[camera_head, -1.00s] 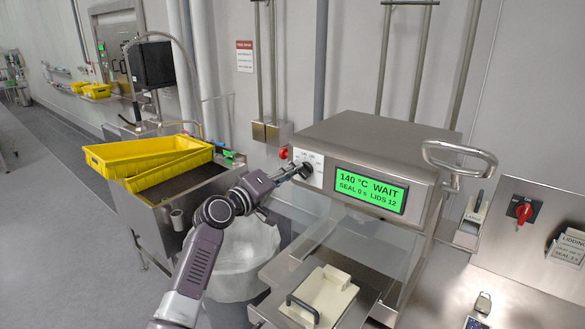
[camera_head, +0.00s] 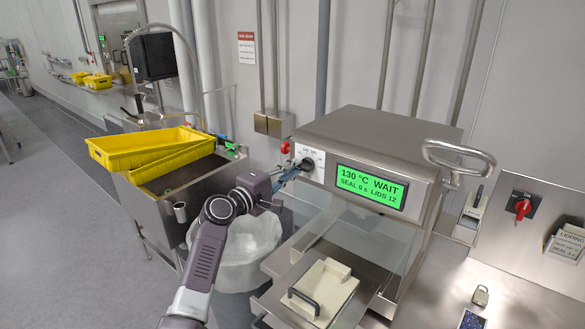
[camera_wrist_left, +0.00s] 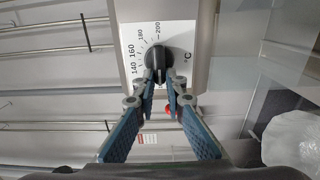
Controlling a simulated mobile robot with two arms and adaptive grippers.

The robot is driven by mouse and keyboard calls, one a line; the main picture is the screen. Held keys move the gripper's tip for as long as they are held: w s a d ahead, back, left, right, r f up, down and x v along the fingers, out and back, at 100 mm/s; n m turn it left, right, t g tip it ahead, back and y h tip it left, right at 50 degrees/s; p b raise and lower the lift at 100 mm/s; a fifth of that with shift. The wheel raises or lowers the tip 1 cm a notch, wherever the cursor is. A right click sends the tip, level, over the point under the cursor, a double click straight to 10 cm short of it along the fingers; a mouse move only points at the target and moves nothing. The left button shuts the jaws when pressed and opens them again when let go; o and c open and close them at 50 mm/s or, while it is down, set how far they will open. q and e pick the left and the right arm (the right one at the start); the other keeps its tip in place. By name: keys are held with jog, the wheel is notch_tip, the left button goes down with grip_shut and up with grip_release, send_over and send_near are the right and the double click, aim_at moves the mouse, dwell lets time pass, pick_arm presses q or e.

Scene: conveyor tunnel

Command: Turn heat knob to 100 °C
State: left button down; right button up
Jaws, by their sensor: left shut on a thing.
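The heat knob (camera_head: 306,164) is a dark round knob on a white dial plate at the left of the sealer's front. In the left wrist view the black knob (camera_wrist_left: 158,58) sits among marks from 140 to 200 and a °C sign. My left gripper (camera_head: 294,170) is at the knob. In the left wrist view its blue-grey fingers (camera_wrist_left: 160,77) are shut on the knob from both sides, partly hiding it and the lower marks. The green display (camera_head: 371,187) reads 130 °C, WAIT, SEAL 0 s, LIDS 12. My right gripper is not in view.
A red button (camera_head: 285,147) sits close left of the dial. A steel handle (camera_head: 459,160) projects at the sealer's right. A cream block with a black handle (camera_head: 325,288) lies on the tray below. Yellow crates (camera_head: 150,150) rest on the sink at left.

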pick_arm(q)
jog(key=shift+f, duration=0.1)
jog(key=c, duration=2)
grip_release()
jog(key=v, duration=1.2)
